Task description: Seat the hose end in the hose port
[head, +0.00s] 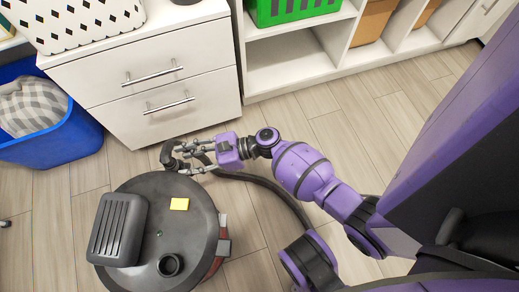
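A round canister vacuum with a dark grey lid (140,205) stands on the floor at lower left. The hose port (170,264) is a raised dark ring with an open hole near the lid's front edge; nothing is in it. My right gripper (183,156) is beyond the lid's far edge, with its fingers closed around the dark, curved hose end (168,153). The fingers partly hide the hose end. The grey hose (263,182) runs from there to the right under my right arm. My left gripper is not in view.
A white drawer cabinet (150,85) stands behind. A blue bin (55,135) with a checked cushion is at left. Floor is free right of the vacuum, except for the hose.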

